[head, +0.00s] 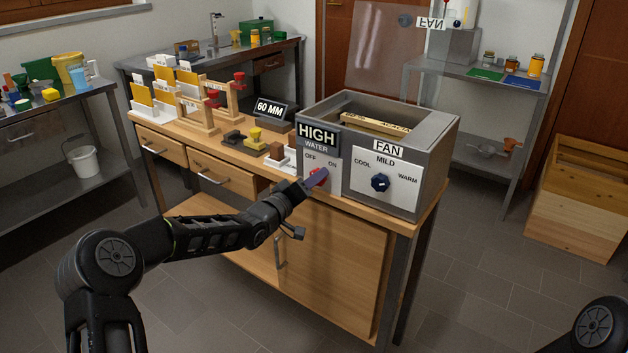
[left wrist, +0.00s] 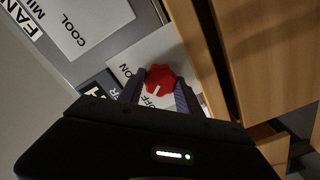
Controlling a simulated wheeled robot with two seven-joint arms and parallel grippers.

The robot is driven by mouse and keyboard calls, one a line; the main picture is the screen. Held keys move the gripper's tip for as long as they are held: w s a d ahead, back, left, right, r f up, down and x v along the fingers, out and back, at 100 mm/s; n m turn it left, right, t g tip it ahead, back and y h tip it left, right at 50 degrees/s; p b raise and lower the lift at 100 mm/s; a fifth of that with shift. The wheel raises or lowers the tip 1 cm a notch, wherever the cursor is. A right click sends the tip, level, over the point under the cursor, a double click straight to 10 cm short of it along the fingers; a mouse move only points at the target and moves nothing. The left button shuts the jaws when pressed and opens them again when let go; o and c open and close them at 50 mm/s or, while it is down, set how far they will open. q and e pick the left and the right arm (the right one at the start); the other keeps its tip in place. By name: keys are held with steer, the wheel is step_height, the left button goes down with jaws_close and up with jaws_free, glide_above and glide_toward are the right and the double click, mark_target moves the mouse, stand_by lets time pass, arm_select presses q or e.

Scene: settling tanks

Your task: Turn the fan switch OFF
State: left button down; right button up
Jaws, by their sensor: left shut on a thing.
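A grey tank (head: 437,133) on the wooden bench has two knobs on its front. A red knob (head: 318,173) is under a WATER label with OFF and ON; the left wrist view shows it (left wrist: 160,77) between my fingers, its white mark on the side towards OFF. My right gripper is out of view.
A HIGH sign (head: 317,135) is above the WATER label. Another FAN sign (head: 430,23) is by the back shelf (head: 480,78). The floor in front is clear.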

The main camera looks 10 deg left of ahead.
arm_select(q)
steer(key=c, duration=0.8)
jaws_free()
steer(key=shift+s+a, duration=0.1)
steer(key=v, duration=0.7)
steer(key=shift+s, duration=0.3)
